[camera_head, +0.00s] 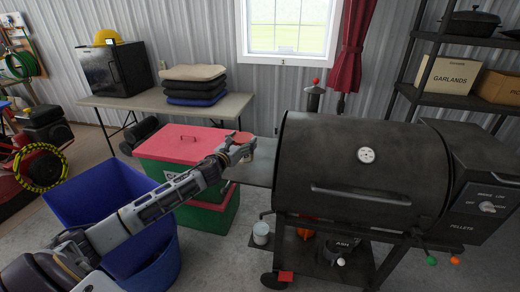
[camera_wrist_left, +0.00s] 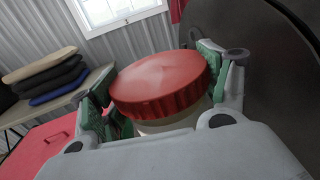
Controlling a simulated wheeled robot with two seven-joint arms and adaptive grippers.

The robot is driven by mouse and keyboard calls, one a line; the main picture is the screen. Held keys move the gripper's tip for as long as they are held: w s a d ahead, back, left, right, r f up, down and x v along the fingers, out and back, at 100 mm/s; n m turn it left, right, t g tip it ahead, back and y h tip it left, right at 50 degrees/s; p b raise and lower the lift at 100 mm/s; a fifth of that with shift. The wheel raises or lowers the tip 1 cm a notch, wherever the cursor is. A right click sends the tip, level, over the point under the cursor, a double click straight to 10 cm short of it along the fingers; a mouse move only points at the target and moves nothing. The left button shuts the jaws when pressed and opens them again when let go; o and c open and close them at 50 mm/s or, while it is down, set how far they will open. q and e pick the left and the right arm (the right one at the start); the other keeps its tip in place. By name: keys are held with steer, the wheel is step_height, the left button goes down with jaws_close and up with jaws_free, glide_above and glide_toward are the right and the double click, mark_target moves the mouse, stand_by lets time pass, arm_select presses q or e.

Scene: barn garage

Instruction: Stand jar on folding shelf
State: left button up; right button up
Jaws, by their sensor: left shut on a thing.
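A jar with a ribbed red lid (camera_wrist_left: 160,84) fills the middle of the left wrist view. In the head view the jar (camera_head: 246,154) shows only in part behind my gripper. The grey folding shelf (camera_head: 255,172) juts from the left side of the black grill. The jar is at the shelf's left end; I cannot tell whether it touches the shelf. My right gripper is not in view.
The black grill (camera_head: 355,165) stands right of the shelf. Red and green boxes (camera_head: 183,148) are stacked left of it, beside a blue bin (camera_head: 95,195). A table (camera_head: 215,104) with folded cushions stands behind. A small pale can (camera_head: 261,233) sits below the shelf.

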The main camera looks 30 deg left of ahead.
mark_target(241, 134)
arm_select(q)
steer(key=shift+w+a+r+y, duration=0.3)
steer(key=shift+w+a+r, duration=0.65)
steer(key=shift+a+r, duration=0.2)
steer(key=shift+d+f, duration=0.15)
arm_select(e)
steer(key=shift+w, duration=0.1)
